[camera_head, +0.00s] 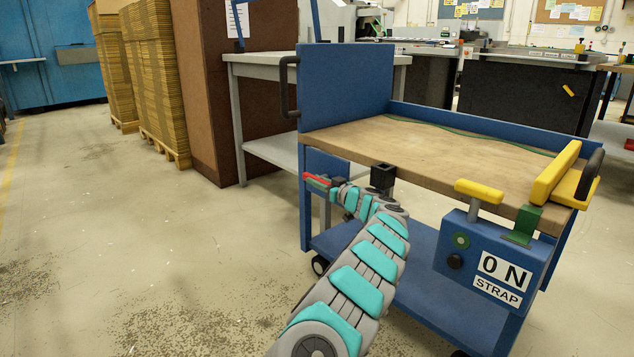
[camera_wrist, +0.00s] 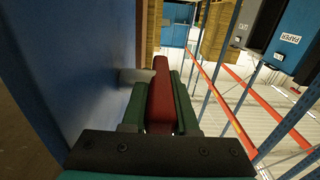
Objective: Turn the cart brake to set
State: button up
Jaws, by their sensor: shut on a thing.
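The blue cart (camera_head: 345,90) with a wooden top stands right of centre in the head view. Its red brake lever (camera_head: 314,178) sticks out to the left by a small blue panel under the top's left end. My gripper (camera_head: 328,182) is at this lever, small and partly hidden by my arm. In the wrist view, the green jaws of my gripper (camera_wrist: 161,90) are shut on the red brake lever (camera_wrist: 160,100), one on each side of it. A blue surface (camera_wrist: 80,60) runs close along the left. The lever's pivot and any brake marking cannot be made out.
A strapping unit marked "ON STRAP" (camera_head: 465,255) hangs at the cart's front right, with yellow handles (camera_head: 480,190) above. A black handle (camera_head: 288,88) is on the cart's left end. A grey table (camera_head: 240,125) stands behind. The floor at left is clear.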

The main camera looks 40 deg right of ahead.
grip_shut()
